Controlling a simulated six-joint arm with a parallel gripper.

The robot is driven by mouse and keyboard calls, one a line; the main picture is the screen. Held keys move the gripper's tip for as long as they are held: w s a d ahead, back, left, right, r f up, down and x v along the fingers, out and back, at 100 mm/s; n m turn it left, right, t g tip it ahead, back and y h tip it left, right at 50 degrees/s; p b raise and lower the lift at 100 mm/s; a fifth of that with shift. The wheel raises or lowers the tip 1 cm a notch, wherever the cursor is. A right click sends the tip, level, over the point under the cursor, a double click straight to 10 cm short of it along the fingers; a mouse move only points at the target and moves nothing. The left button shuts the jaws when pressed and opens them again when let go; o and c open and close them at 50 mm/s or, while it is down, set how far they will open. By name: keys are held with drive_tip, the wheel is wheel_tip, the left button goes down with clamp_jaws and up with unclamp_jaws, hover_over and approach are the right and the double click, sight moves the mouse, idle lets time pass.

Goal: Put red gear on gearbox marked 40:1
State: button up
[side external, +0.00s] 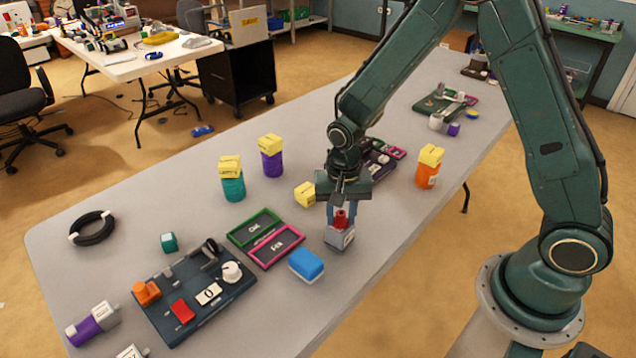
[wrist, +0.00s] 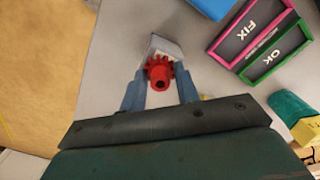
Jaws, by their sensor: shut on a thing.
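My gripper (side external: 341,207) points down over the front middle of the table, shut on the red gear (side external: 340,219). In the wrist view the toothed red gear (wrist: 159,73) sits between the two blue-grey fingers. A grey block with a white label (side external: 341,237) is directly below it; I cannot tell whether the gear touches it. Yellow-topped gearboxes stand upright on a teal body (side external: 231,178), a purple body (side external: 271,157) and an orange body (side external: 429,167). Their labels are too small to read, so I cannot tell which is marked 40:1.
A yellow block (side external: 305,194) lies just left of my gripper. A blue-topped box (side external: 306,264), a pink FIX tray (side external: 277,245) and a green OK tray (side external: 253,227) are at left. A dark board with parts (side external: 195,300) lies nearer the front. A black ring (side external: 91,228) lies far left.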

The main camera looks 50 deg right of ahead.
sight(341, 224)
drive_tip(key=o, duration=0.9)
drive_tip(key=shift+o, duration=0.2)
drive_tip(key=shift+r, duration=0.15)
wheel_tip(341, 224, up, 12)
idle(0.6)
